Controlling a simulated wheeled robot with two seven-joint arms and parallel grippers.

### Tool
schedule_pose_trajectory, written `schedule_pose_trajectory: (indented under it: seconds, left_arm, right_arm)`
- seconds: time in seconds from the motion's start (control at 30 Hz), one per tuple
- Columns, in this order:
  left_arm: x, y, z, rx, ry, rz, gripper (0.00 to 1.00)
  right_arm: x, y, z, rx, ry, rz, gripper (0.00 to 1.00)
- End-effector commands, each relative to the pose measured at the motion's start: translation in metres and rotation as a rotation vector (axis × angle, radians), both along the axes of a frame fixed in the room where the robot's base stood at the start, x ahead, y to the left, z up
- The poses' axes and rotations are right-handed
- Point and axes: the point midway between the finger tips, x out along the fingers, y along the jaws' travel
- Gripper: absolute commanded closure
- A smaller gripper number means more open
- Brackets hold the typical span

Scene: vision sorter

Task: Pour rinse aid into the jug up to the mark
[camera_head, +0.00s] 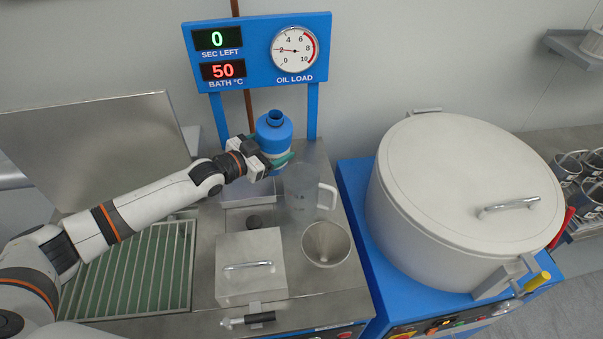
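A blue bottle (274,132) with an open neck stands upright in my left gripper (272,162), whose green-tipped fingers close around its lower part. The bottle is at the back of the steel counter, just left of the jug and level with or above its rim. The clear jug (301,198) stands on the counter with its white handle to the right. Its mark and any liquid in it are too faint to tell. My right gripper is not in view.
A blue panel (258,52) behind reads 0 seconds left and 50 bath °C, with an oil load dial. A funnel (326,244) and a lidded steel box (250,268) sit in front of the jug. A large lidded drum (462,200) stands right; a green rack (135,268) lies left.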

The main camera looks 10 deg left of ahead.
Motion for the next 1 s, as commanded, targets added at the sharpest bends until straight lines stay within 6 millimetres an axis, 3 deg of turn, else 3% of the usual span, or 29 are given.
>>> schedule_pose_trajectory:
  seconds: [0.27,0.67,1.0]
  left_arm:
    - [0.001,-0.001,-0.005,0.105,-0.089,-0.001,0.75]
    - [0.0,-0.002,0.002,0.264,-0.208,-0.001,0.75]
    - [0.0,-0.002,0.004,0.298,-0.236,0.0,0.75]
  right_arm:
    - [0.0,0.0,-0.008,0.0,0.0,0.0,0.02]
    - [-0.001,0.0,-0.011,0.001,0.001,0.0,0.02]
    - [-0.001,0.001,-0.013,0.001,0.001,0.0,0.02]
